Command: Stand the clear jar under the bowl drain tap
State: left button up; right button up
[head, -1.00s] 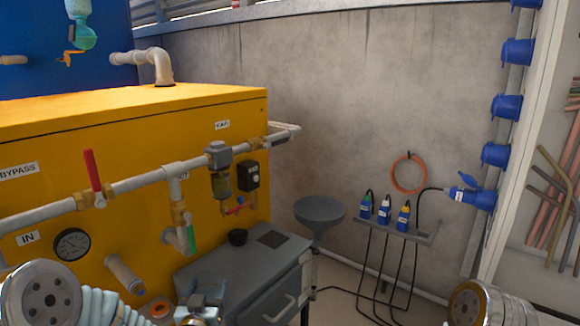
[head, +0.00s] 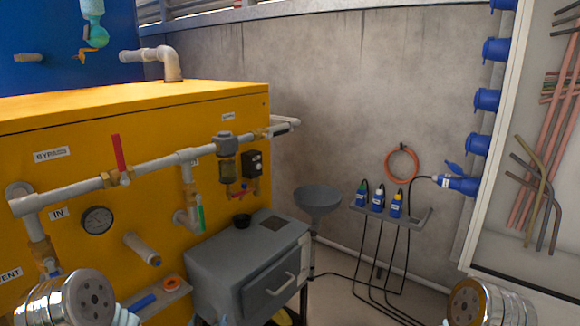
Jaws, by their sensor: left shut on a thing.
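I cannot make out the clear jar. The filter bowl (head: 227,169) hangs from the pipe on the yellow tank. Its drain tap (head: 240,189), with red and blue parts, shows just below it. My right gripper is out of view; only a link of my right arm shows at lower right.
A small shelf (head: 180,292) with an orange ring is left of the cabinet.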

pick_arm(q)
jog(key=s+f, duration=0.2)
jog(key=f, duration=0.1)
jog(key=shift+s+f, duration=0.1)
jog(key=shift+s, duration=0.1)
